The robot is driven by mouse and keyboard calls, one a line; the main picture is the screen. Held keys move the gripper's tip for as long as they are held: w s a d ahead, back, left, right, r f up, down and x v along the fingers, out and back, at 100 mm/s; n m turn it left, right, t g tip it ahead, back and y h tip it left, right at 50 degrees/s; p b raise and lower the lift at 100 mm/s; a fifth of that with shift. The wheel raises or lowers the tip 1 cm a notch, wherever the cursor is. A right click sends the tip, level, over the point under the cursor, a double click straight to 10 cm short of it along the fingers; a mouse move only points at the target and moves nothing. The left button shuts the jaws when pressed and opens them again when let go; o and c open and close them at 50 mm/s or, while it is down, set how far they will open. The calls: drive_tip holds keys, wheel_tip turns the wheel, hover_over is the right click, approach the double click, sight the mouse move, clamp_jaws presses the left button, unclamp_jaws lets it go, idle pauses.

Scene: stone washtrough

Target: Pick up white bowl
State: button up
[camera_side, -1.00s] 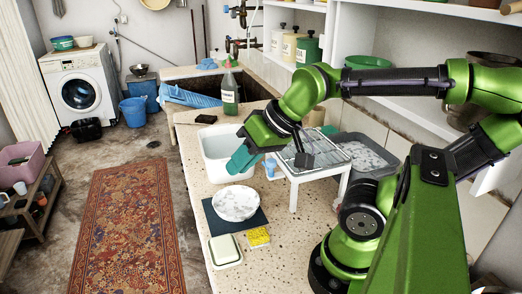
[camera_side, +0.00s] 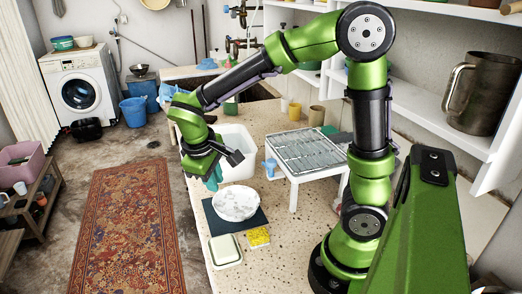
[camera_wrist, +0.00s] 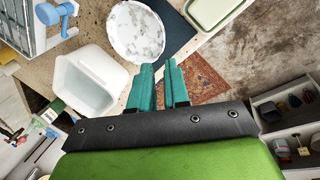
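The white bowl (camera_side: 236,203), with a grey marbled pattern, sits upright on a dark mat (camera_side: 226,229) on the speckled stone counter. It also shows at the top of the wrist view (camera_wrist: 137,30). My gripper (camera_side: 213,180) is above and behind the bowl in the side view, close to the front edge of the white tub. In the wrist view its two teal fingers (camera_wrist: 159,66) are parted by a narrow empty gap, with the tips below the bowl in the picture and apart from it.
The white rectangular tub (camera_side: 236,150) stands behind the bowl. A small white table with a metal rack (camera_side: 306,150) and a blue tap-like item (camera_side: 270,168) are to its right. The floor is left of the counter.

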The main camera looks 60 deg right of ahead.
hover_over(226, 222)
drive_tip(key=a, duration=0.1)
drive_tip(key=f, duration=0.9)
drive_tip(key=shift+s+a+f, duration=0.1)
drive_tip(key=shift+s+a, duration=0.05)
drive_tip(key=shift+s, duration=0.05)
drive_tip(key=shift+x, duration=2.8)
drive_tip(key=shift+w+a, duration=0.15)
clamp_jaws()
